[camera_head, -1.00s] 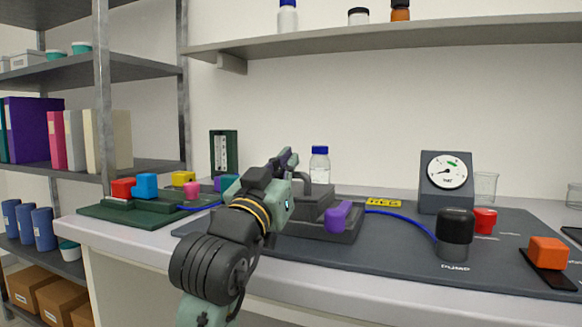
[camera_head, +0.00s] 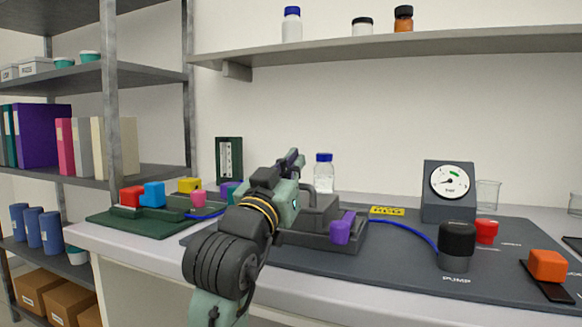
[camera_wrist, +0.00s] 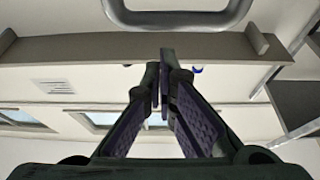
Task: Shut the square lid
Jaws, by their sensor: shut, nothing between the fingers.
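My gripper (camera_head: 293,158) is above and left of the lid, pointing up, shut and empty. In the wrist view its fingertips (camera_wrist: 160,68) are together. A grey handle loop (camera_wrist: 185,16) shows beyond them at the top edge.
A blue tube (camera_head: 405,229) runs right to the black pump knob (camera_head: 457,238). A gauge (camera_head: 449,184) stands behind it. A green board (camera_head: 130,222) with coloured blocks is at the left. A shelf (camera_head: 390,42) hangs above the bench.

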